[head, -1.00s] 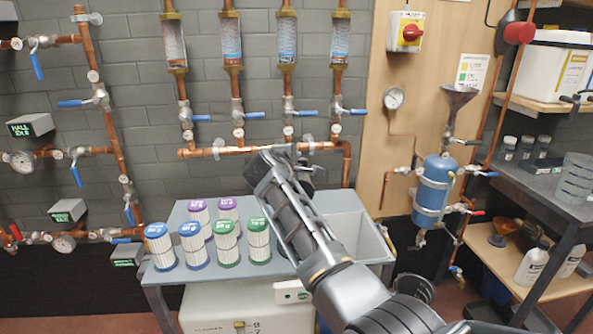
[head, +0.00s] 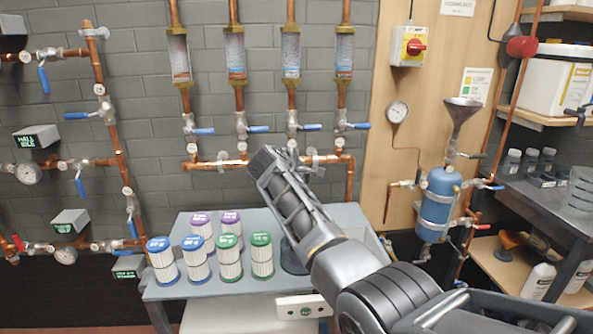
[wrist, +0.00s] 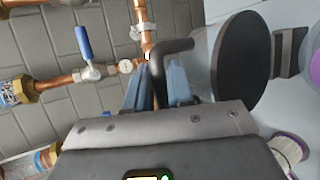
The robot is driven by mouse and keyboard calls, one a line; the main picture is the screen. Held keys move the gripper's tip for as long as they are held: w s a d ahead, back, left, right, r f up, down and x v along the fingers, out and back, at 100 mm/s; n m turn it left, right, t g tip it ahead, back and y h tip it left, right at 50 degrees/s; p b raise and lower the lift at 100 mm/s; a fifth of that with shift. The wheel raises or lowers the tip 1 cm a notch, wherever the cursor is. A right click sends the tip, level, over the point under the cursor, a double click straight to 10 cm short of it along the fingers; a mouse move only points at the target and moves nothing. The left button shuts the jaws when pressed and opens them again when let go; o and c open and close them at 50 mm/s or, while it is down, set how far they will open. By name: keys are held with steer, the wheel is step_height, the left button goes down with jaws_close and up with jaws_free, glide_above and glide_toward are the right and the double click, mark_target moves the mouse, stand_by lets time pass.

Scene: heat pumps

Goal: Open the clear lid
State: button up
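I cannot make out a clear lid in either view. In the head view my arm reaches across the bench, and its fingertips are hidden behind it. In the wrist view the two blue-grey fingers of my gripper (wrist: 157,88) stand a little apart. A black bent rod (wrist: 172,50) shows between them; I cannot tell whether they touch it. A black disc (wrist: 240,55) is to the right of the rod, and a dark round piece (head: 292,258) shows beside my arm on the bench.
Filter cartridges (head: 162,262) with blue, green and purple caps stand on the grey bench (head: 190,292). Copper pipes with blue-handled valves (head: 250,130) line the wall. A red switch (head: 416,46), a blue tank (head: 437,195) and a shelf unit (head: 535,205) are to the right.

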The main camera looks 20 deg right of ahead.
steer(key=o, duration=0.3)
steer(key=v, duration=0.8)
steer(key=shift+w, duration=0.1)
